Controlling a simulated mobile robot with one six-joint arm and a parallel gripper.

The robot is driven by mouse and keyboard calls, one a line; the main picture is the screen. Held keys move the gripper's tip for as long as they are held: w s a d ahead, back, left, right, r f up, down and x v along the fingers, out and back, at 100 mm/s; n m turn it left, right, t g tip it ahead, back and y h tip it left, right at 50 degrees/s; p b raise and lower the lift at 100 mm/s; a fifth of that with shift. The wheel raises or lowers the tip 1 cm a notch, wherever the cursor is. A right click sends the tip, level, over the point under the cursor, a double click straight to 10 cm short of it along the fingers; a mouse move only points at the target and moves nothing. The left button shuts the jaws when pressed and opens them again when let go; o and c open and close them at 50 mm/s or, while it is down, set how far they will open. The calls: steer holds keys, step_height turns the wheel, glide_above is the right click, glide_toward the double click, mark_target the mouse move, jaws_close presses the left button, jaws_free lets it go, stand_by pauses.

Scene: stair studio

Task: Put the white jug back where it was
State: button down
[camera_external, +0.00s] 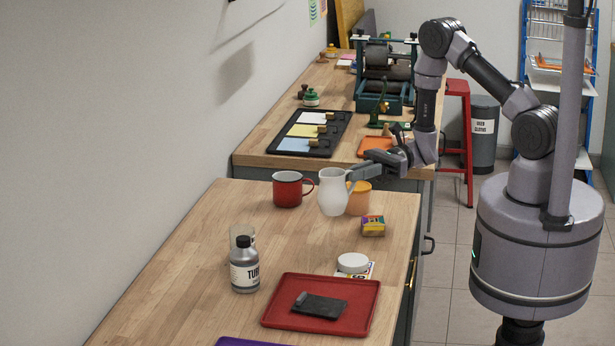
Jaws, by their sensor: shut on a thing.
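The white jug (333,193) is near the far end of the front wooden counter, between a red mug and an orange cup. My gripper (356,176) reaches in from the right and is shut on the jug at its upper right side, by the handle. The jug looks upright. I cannot tell whether its base touches the counter or is slightly above it. The fingertips are partly hidden against the jug.
A small colourful box (373,226), white-lidded jar (352,263), red tray (357,320) and grey bottle (244,270) stand nearer. Counter left of the bottle is clear.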

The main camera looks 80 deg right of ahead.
steer(key=w+f+m+t+h+b, duration=0.1)
steer(key=w+m+t+h+b, duration=0.1)
steer(key=w+m+t+h, duration=0.5)
steer(key=shift+w+d+m+h+b, duration=0.15)
steer(key=shift+w+m+h+b, duration=0.25)
steer(key=shift+w+m+h, duration=1.5)
steer(key=shift+s+n+h, duration=0.8)
step_height(320, 180, down, 10)
steer(key=b, duration=0.4)
steer(key=shift+b, duration=0.4)
steer(key=shift+r, duration=0.15)
steer(key=c, duration=1.9)
jaws_free()
steer(key=shift+f, duration=0.2)
steer(key=o, duration=0.4)
